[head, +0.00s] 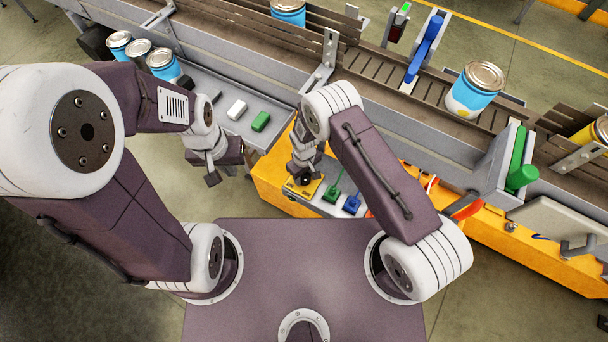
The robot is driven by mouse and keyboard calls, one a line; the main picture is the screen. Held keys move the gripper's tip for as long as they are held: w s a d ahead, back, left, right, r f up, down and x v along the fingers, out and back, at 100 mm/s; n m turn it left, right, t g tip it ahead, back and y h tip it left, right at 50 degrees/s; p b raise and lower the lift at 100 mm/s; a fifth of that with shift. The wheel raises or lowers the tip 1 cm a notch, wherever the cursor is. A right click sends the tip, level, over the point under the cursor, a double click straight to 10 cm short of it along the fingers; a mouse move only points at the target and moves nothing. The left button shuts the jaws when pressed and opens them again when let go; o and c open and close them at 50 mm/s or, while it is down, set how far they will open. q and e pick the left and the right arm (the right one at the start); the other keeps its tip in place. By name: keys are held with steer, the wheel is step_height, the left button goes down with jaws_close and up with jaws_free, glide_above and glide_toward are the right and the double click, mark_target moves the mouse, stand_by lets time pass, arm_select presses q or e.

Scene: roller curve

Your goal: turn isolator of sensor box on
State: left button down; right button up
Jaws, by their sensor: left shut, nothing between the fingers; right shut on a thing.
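A small yellow box (313,189) with a dark knob, which looks like the isolator, sits at the left end of the orange housing below the conveyor. I cannot read any label that marks it as the sensor box. My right gripper (302,178) points down onto this box and is shut on the dark knob, which its fingers mostly hide. The knob's angle cannot be told. My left gripper (212,180) is shut and empty, hanging left of the housing, apart from everything.
A green lever unit (333,192) and a blue one (352,203) stand just right of the yellow box. A grey shelf (215,90) holds white and green blocks (261,121). The conveyor carries blue cans (473,90). Floor is clear left of the housing.

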steer(key=m+b, duration=0.2)
steer(key=m, duration=0.1)
steer(key=shift+f+m+b, duration=0.15)
steer(key=shift+m+b, duration=0.15)
steer(key=shift+m, duration=0.1)
steer(key=m+b, duration=0.2)
steer(key=m, duration=0.2)
steer(key=m+b, duration=0.2)
steer(key=m, duration=0.3)
steer(key=m+b, duration=0.1)
steer(key=m, duration=0.3)
steer(key=shift+m, duration=0.4)
steer(key=shift+r, duration=0.2)
steer(key=o, duration=1.4)
